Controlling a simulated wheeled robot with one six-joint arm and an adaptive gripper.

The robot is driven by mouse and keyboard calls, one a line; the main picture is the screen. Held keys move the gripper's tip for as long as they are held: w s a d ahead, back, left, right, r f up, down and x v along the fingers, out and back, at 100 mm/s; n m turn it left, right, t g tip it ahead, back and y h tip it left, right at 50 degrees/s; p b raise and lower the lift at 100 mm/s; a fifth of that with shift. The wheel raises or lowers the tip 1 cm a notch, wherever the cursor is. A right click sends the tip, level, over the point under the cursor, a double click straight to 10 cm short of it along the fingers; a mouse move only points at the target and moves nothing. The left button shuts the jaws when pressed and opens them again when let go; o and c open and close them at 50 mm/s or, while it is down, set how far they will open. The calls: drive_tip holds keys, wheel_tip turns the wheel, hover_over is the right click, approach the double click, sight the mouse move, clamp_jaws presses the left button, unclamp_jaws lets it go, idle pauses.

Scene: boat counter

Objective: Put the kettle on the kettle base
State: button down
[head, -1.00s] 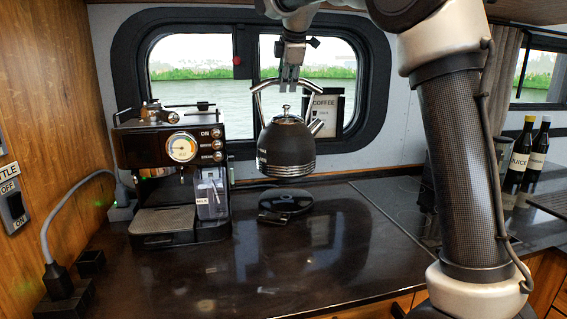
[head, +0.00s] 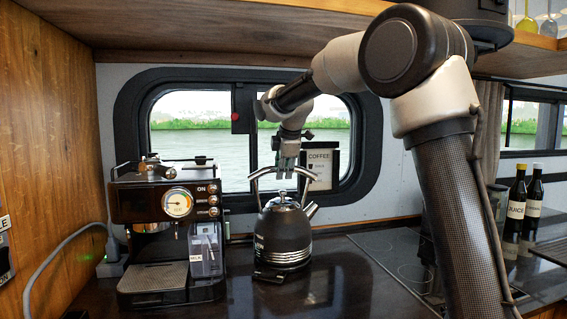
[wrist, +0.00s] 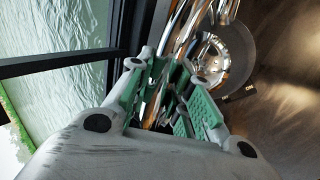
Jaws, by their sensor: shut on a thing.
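The black kettle (head: 284,236) has a silver arched handle (head: 262,176) and a spout on its right. It is upright at the kettle base (head: 268,276), with only the base's front edge showing beneath it. I cannot tell if it is fully seated. My gripper (head: 287,170) is shut on the top of the handle, directly above the lid. In the wrist view my green-padded fingers (wrist: 172,100) hold the shiny handle, with the kettle's lid and dark body (wrist: 232,50) beyond.
A coffee machine (head: 168,232) stands close on the left. A cooktop (head: 395,255) lies to the right, with dark bottles (head: 524,205) farther right. A framed coffee sign (head: 320,168) and the window are behind. The counter right of the kettle is clear.

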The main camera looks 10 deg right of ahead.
idle(0.3)
drive_tip(key=c, duration=1.3)
unclamp_jaws()
drive_tip(key=shift+f, duration=0.1)
drive_tip(key=v, duration=1.2)
drive_tip(key=s+d+f+m+g, duration=0.1)
drive_tip(key=s+d+f+m, duration=0.4)
drive_tip(key=s, duration=0.7)
drive_tip(key=s+d+f+m, duration=0.5)
drive_tip(key=s+f+m, duration=0.2)
drive_tip(key=s, duration=0.6)
drive_tip(key=s+d+f+m+g, duration=0.1)
drive_tip(key=s+d+f+m, duration=0.4)
drive_tip(key=s+f, duration=0.3)
drive_tip(key=s, duration=0.4)
drive_tip(key=shift+s+f+m+g, duration=0.25)
drive_tip(key=shift+f+m+g, duration=0.05)
drive_tip(key=shift+m, duration=0.1)
